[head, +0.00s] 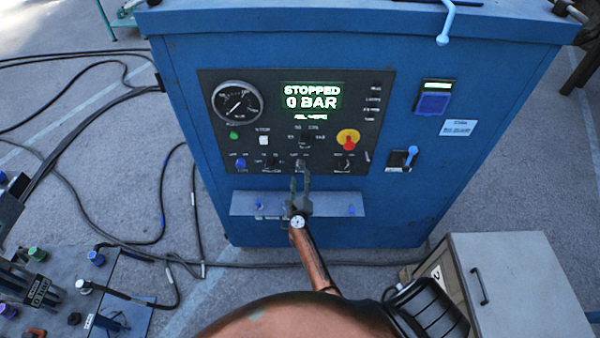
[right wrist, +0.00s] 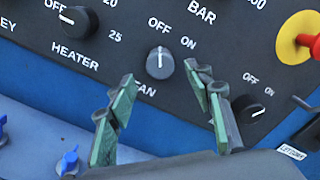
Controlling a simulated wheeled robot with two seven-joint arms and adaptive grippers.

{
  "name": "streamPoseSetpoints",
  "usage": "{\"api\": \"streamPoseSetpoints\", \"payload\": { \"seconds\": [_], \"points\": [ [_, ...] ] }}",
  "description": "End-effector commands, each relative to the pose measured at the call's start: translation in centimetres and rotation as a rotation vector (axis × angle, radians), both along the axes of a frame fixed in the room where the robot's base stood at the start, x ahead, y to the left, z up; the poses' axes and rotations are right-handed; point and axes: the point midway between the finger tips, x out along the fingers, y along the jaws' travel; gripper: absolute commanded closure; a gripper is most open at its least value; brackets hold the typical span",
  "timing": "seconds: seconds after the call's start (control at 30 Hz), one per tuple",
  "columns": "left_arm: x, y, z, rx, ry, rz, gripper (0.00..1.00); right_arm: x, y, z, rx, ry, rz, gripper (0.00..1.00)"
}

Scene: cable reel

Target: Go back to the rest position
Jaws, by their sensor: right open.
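The blue cabinet (head: 400,200) carries a black control panel (head: 225,95), whose green display (head: 311,96) reads STOPPED, 0 BAR. My right gripper (head: 301,184) is at the panel's lower middle, in front of a row of small knobs. In the right wrist view its two green-padded fingers (right wrist: 165,98) are spread apart with nothing between them. The fan knob (right wrist: 160,62) lies just beyond the fingertips, apart from them in the picture. The heater knob (right wrist: 78,22) is to its left and another off/on knob (right wrist: 248,109) is to its right. My left gripper is not seen.
A yellow-red emergency knob (head: 347,138) is on the panel's right. A ledge (head: 250,203) juts out below the panel. A grey drawer box (head: 520,280) stands at lower right. A bench with fittings (head: 60,290) is at lower left; cables (head: 150,243) cross the floor.

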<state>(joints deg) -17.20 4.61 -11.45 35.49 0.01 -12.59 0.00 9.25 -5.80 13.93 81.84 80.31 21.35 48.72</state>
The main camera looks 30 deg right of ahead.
Motion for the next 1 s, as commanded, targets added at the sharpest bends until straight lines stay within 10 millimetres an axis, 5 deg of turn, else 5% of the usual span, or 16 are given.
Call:
{"api": "streamPoseSetpoints", "payload": {
  "seconds": [0.77, 0.87, 1.0],
  "points": [
    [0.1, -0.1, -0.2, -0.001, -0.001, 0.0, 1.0, -1.5, 1.0, -0.6, -0.017, 0.015, 0.007, 0.53],
    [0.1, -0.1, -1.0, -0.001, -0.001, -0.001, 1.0, -2.1, 1.6, -3.8, -0.096, 0.089, 0.047, 0.53],
    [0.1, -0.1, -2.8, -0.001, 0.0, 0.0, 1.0, -4.3, 3.6, -12.0, -0.315, 0.283, 0.17, 0.53]
  ]
}}
